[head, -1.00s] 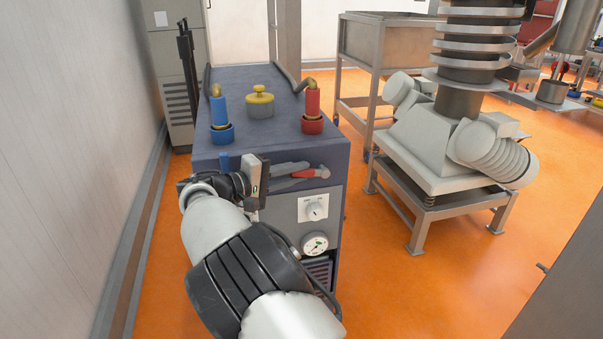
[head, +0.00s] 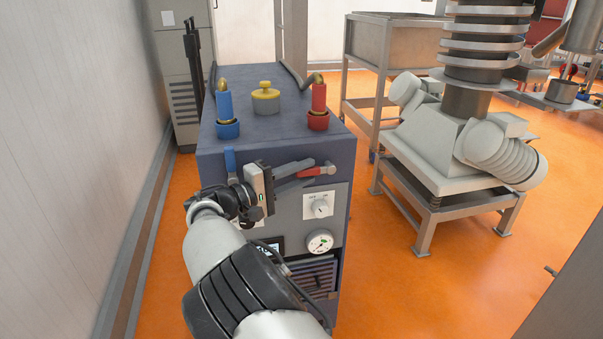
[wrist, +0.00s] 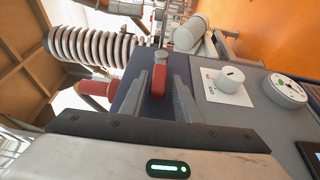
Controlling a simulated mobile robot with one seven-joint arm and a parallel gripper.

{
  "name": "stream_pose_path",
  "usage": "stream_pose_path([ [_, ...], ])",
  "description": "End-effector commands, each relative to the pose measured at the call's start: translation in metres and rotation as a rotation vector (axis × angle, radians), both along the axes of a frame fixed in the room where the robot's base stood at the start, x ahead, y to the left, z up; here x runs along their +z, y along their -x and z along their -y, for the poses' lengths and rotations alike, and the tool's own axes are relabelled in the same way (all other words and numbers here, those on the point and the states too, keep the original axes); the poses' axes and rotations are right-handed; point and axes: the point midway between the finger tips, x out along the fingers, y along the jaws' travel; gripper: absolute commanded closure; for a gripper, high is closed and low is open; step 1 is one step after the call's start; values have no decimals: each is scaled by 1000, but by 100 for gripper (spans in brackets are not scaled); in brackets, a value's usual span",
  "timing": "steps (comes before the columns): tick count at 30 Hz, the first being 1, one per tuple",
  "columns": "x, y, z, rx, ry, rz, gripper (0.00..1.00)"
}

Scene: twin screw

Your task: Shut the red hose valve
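The red hose valve (head: 317,171) is a red lever with a metal end on the upper front of the blue-grey cabinet (head: 265,145). In the head view it lies nearly level, pointing left from its metal end. My gripper (head: 302,174) is at its left, fingers spread and pointing right toward it. In the wrist view the red lever (wrist: 158,82) shows in the gap between the two open fingers (wrist: 163,92). I cannot tell whether either finger touches it. A red hose fitting (head: 318,105) stands on the cabinet top above the valve.
A blue lever (head: 230,160) is just above my wrist, below the blue hose fitting (head: 226,110). A knob (head: 320,208) and a gauge (head: 319,242) sit on the front panel below the red valve. A yellow cap (head: 265,99) is on top.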

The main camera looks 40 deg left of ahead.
Motion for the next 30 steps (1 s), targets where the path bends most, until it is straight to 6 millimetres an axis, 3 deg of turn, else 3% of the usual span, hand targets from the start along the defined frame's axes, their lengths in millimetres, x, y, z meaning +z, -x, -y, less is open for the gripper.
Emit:
stream_pose_path([
  [9, 1, 1, -2, 4, -4, 0, 64],
  [14, 2, 12, -6, 6, -5, 0, 64],
  [30, 0, 129, -47, 6, -4, 0, 64],
])
